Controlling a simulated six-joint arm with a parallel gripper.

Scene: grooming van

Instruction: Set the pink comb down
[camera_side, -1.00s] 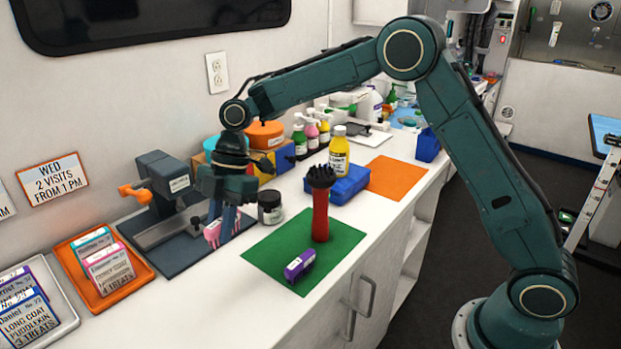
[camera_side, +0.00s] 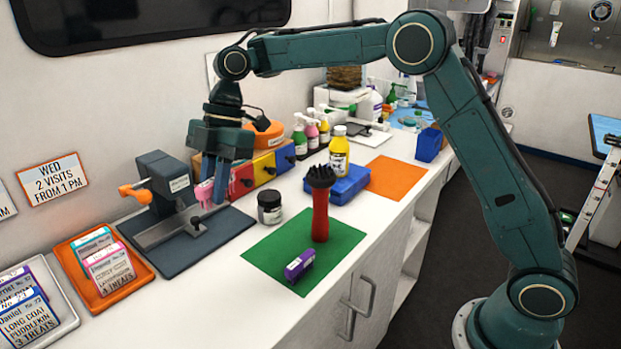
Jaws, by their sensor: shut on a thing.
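My gripper (camera_side: 218,186) points down and is shut on the pink comb (camera_side: 204,192). Only part of the comb shows, beside and between the fingers. The gripper hangs near the right end of the dark grey clamp stand (camera_side: 165,198) with an orange handle. The comb appears just above the stand's base or touching it; I cannot tell which. The green mat (camera_side: 265,247) lies to the right and nearer, with a red-handled black brush (camera_side: 320,205) upright on it and a purple item (camera_side: 299,265) lying on it.
An orange tray (camera_side: 140,284) and a grey tray (camera_side: 62,312) with cards sit at the left. The orange mat (camera_side: 398,178) is bare.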

